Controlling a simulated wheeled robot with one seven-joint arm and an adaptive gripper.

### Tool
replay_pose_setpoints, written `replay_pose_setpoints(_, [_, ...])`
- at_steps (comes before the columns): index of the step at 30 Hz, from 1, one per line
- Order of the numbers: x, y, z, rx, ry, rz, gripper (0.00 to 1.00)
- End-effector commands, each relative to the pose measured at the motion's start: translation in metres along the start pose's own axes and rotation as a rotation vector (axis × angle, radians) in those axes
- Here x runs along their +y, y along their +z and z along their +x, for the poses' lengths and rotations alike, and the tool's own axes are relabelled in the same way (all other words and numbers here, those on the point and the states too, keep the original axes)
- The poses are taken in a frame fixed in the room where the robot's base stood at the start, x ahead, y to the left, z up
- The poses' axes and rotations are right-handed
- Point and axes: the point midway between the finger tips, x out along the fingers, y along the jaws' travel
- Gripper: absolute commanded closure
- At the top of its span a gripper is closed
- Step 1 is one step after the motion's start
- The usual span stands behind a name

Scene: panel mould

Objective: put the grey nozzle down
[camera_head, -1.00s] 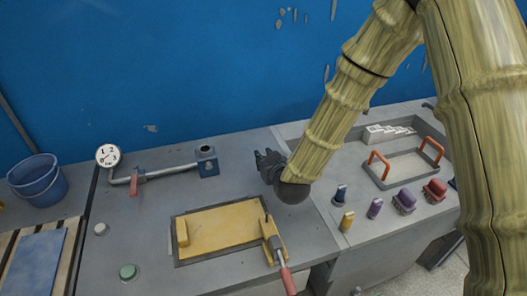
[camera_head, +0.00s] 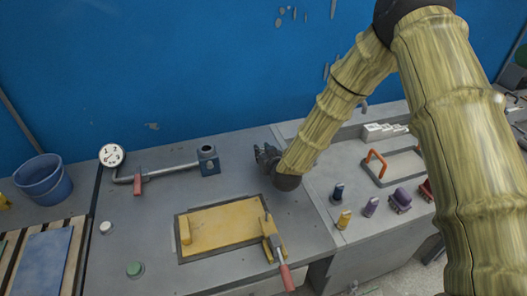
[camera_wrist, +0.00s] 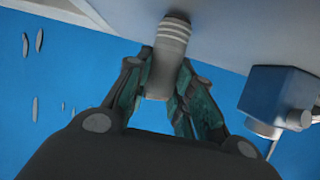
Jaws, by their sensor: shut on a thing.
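My gripper (camera_wrist: 164,65) is shut on the grey nozzle (camera_wrist: 170,50), a pale grey cylinder with lighter rings at its far end. The nozzle sits between the two greenish fingers in the wrist view, its ringed end towards the grey surface; I cannot tell whether it touches. In the head view my gripper (camera_head: 266,157) is low near the back of the worktop (camera_head: 130,220), right of the blue pipe block (camera_head: 209,166). The nozzle cannot be made out there. The blue block (camera_wrist: 283,95) also shows at the right of the wrist view.
A yellow panel mould (camera_head: 222,226) with a red-handled clamp (camera_head: 286,276) lies in front of my gripper. A pipe with a gauge (camera_head: 111,155) runs left of the block. Several coloured plugs, including a yellow one (camera_head: 344,219), and an orange-handled tray (camera_head: 392,170) are to the right.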

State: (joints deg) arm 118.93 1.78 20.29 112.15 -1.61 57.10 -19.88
Motion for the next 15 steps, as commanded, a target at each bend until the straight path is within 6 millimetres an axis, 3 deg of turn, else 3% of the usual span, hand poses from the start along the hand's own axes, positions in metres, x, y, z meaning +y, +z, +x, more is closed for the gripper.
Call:
replay_pose_setpoints(13, [-0.0002, 0.0058, 0.0025, 0.001, 0.0, 0.0, 1.0])
replay_pose_setpoints(14, [-0.0001, 0.005, 0.0022, 0.001, 0.0, 0.0, 0.73])
replay_pose_setpoints(15, [-0.0001, 0.0047, 0.002, 0.001, 0.0, 0.0, 0.66])
